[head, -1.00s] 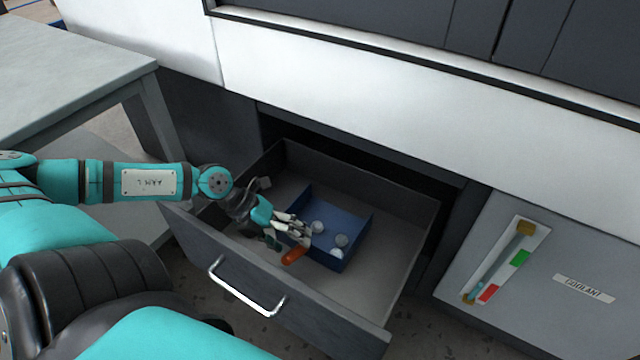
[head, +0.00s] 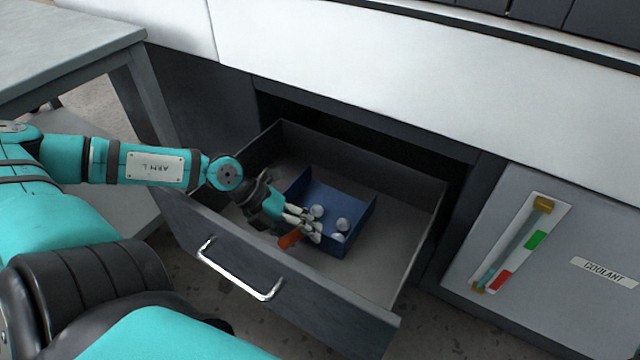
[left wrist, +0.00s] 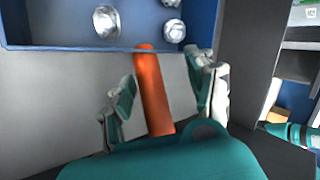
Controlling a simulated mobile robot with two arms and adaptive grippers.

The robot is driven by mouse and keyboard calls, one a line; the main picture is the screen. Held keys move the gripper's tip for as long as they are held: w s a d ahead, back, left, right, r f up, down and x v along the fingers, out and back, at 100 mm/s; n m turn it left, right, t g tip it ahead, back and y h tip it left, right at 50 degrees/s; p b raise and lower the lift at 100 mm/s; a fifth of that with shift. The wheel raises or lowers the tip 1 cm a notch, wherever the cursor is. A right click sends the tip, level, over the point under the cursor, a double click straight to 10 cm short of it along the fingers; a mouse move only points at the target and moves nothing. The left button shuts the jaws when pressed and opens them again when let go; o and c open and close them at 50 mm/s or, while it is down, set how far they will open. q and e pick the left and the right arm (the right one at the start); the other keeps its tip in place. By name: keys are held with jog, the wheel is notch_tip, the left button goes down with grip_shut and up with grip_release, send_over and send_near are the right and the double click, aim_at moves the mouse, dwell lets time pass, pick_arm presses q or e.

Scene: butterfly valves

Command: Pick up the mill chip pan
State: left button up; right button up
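The mill chip pan is a blue open box (head: 358,226) with an orange handle (head: 290,239), lying in the open drawer. Its handle points toward the drawer front. My left gripper (head: 292,230) is down in the drawer at the handle. In the left wrist view the orange handle (left wrist: 153,95) lies between the two spread fingers of the gripper (left wrist: 163,95), with a gap on each side. The pan's near wall (left wrist: 75,47) is just beyond the fingertips. My right gripper is not in view.
Several grey-white round pieces (head: 342,224) lie in the pan. The drawer (head: 395,275) has a front panel with a silver pull (head: 238,275). A grey table (head: 70,45) stands at left, and a coolant panel (head: 560,250) is at right.

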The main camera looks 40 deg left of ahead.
pick_arm(q)
grip_shut()
dwell(0.4)
